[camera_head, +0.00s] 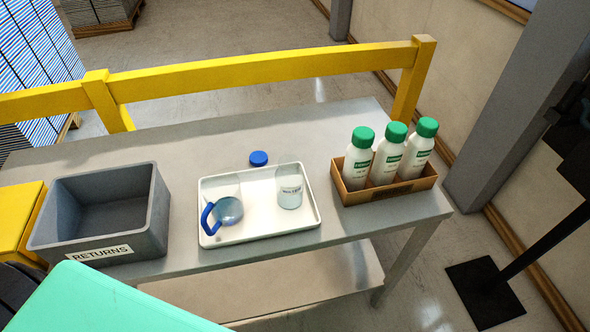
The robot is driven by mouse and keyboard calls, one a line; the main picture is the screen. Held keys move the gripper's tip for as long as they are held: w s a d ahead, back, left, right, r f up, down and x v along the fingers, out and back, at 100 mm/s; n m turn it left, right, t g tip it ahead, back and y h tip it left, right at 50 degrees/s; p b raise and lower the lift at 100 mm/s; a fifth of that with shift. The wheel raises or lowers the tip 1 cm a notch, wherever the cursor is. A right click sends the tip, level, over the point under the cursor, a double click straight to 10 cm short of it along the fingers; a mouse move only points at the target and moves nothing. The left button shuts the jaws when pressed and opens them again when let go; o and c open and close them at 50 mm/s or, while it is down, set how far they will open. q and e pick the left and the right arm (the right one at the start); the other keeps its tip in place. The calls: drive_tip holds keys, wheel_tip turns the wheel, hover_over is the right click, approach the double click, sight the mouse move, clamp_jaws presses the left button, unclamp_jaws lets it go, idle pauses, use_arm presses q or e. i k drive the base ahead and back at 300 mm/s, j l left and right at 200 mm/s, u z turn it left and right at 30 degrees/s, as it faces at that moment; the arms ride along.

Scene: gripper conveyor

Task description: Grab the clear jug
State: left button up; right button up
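A clear jug (229,210) with a blue handle (207,219) is in the left half of a white tray (262,233) on the grey table. Its handle points to the left and front. A round blue cap (259,158) lies on the table just behind the tray. Neither of my grippers shows in the head view.
A grey bin (145,225) marked RETURNS stands left of the tray. A cardboard box (400,192) with three green-capped white bottles stands to the right. A yellow rail (270,73) runs behind the table. A teal surface (120,305) fills the bottom left.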

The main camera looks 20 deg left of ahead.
sight(227, 213)
drive_tip(key=j+u, duration=0.1)
drive_tip(key=u, duration=0.25)
drive_tip(key=i+u, duration=0.1)
drive_tip(key=u, duration=0.25)
drive_tip(key=j+u, duration=0.1)
drive_tip(key=u, duration=0.25)
drive_tip(key=i+l, duration=0.05)
